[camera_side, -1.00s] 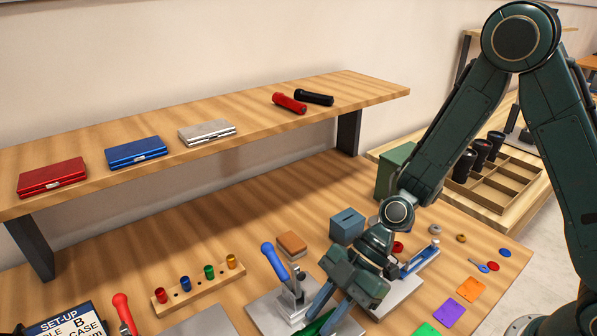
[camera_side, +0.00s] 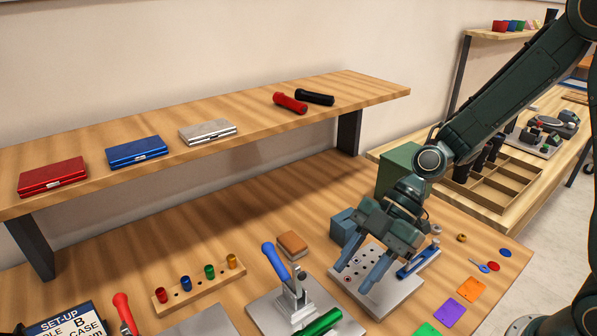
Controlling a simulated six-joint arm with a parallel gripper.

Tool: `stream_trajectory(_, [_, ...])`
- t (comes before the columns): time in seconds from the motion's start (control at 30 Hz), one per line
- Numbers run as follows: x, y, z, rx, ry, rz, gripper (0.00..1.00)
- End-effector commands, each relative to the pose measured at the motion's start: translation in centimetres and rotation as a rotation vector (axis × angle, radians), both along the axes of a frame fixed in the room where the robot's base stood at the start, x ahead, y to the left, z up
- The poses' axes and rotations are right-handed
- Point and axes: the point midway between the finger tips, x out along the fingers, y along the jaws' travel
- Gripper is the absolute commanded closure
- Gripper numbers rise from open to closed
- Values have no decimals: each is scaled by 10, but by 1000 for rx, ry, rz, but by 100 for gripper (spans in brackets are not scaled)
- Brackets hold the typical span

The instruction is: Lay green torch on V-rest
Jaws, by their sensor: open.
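The green torch (camera_side: 319,322) lies at the bottom edge of the view, slightly tilted in the picture, on or just over the grey plate (camera_side: 262,312) with the blue-handled clamp (camera_side: 275,262). The V-rest under it is not clearly visible, so I cannot tell how the torch sits in it. My gripper (camera_side: 353,280) is open and empty. It is up and to the right of the torch, apart from it, with its fingers over a grey plate with holes (camera_side: 379,300).
A red torch (camera_side: 290,103) and a black torch (camera_side: 314,97) lie on the shelf (camera_side: 250,122). A blue box (camera_side: 344,227) stands just behind my gripper. A peg rack (camera_side: 198,288) is left of the blue clamp. Coloured cards, including an orange one (camera_side: 474,288), lie at right.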

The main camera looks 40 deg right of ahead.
Motion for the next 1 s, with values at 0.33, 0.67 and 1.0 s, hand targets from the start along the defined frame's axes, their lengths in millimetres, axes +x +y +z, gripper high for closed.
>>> stream_trajectory(0.33, [0,-21,21,1,-1,-1,58])
stream_trajectory(0.67, [0,-22,22,0,-1,-1,58])
stream_trajectory(1.0, [0,-22,23,-3,0,-3,58])
